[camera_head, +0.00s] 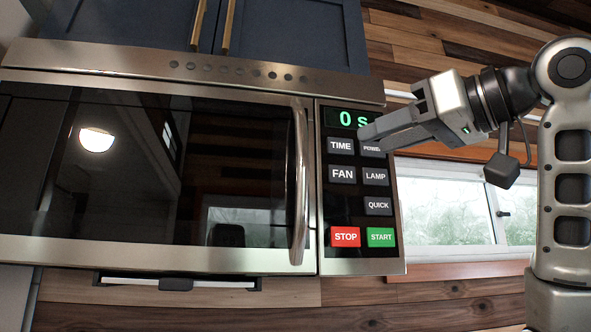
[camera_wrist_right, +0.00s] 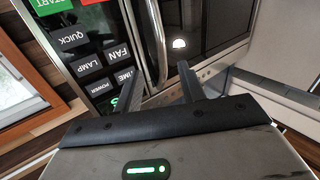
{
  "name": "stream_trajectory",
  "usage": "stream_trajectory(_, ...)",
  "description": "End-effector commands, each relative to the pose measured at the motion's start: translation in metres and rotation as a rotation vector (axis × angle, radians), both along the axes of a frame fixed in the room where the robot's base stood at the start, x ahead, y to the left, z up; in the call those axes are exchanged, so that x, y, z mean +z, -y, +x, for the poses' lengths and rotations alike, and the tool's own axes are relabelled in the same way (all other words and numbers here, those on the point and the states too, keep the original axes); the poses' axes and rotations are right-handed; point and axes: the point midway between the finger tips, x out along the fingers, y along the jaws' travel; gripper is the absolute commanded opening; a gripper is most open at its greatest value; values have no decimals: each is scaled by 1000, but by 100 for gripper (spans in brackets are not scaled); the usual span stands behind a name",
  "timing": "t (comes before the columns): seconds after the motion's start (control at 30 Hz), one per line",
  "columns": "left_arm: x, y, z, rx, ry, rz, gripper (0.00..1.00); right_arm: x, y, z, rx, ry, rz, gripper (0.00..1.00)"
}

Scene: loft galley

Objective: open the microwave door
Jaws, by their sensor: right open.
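The microwave (camera_head: 60,256) is mounted under blue cabinets, with its dark glass door (camera_head: 140,170) closed. A vertical silver handle (camera_head: 299,190) runs along the door's right edge, beside the control panel. My right gripper (camera_head: 372,136) is in front of the upper panel, right of the handle and apart from it, and covers part of the POWER button. In the right wrist view the two fingers (camera_wrist_right: 160,88) are spread with nothing between them, and the handle (camera_wrist_right: 154,40) shows beyond them. My left gripper is not in view.
The control panel (camera_head: 327,262) has a green display and several buttons, including red STOP (camera_head: 345,237) and green START (camera_head: 381,237). Blue cabinets (camera_head: 290,25) with brass handles are above. A window (camera_head: 450,205) is at the right. The space before the door looks clear.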

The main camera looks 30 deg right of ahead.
Motion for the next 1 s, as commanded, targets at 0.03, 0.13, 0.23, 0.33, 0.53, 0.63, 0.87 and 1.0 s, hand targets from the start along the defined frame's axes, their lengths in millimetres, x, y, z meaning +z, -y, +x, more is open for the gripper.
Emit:
stream_trajectory(0.03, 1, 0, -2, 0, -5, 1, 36, 1, -3, 7, 2, -4, -1, 40)
stream_trajectory(0.13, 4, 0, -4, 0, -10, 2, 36, 1, -9, 24, 2, -5, -3, 40)
stream_trajectory(0.23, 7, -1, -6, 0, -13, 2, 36, 1, -16, 45, 3, -6, -3, 40)
stream_trajectory(0.33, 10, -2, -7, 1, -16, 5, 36, 1, -24, 66, 3, -5, -2, 40)
stream_trajectory(0.53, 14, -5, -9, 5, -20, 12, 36, 2, -37, 106, 2, -5, -3, 40)
stream_trajectory(0.63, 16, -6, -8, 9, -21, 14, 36, 1, -43, 122, 2, -3, -2, 40)
stream_trajectory(0.87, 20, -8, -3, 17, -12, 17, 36, 0, -50, 142, 1, -1, -1, 40)
stream_trajectory(1.0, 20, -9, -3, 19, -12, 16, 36, -1, -50, 145, 0, 0, -1, 40)
